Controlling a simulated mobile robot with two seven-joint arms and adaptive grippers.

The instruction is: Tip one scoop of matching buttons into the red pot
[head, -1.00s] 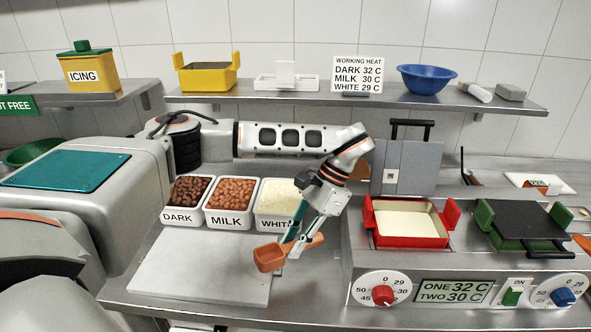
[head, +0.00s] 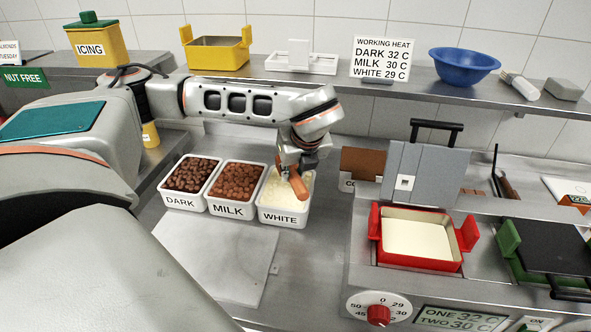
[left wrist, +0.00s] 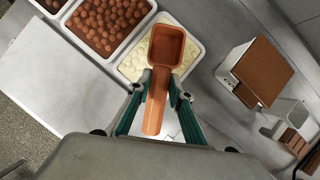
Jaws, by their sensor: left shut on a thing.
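My left gripper (head: 297,165) is shut on the handle of an orange-brown scoop (head: 298,187). In the left wrist view the scoop (left wrist: 165,48) looks empty, its bowl over the right part of the WHITE tub (head: 283,219). I cannot tell whether it touches the pale buttons (head: 273,190). The MILK tub (head: 228,210) holds mid-brown buttons and the DARK tub (head: 180,202) darker ones. The red pot (head: 417,262) sits in the warmer at right, open, with a smooth cream-coloured filling. My right gripper is not in view.
A grey lid-like panel (head: 430,172) stands behind the red pot. A black-topped green pot (head: 508,238) is to its right. A pale board (head: 215,255) lies clear before the tubs. A heat card (head: 381,58) stands on the shelf above.

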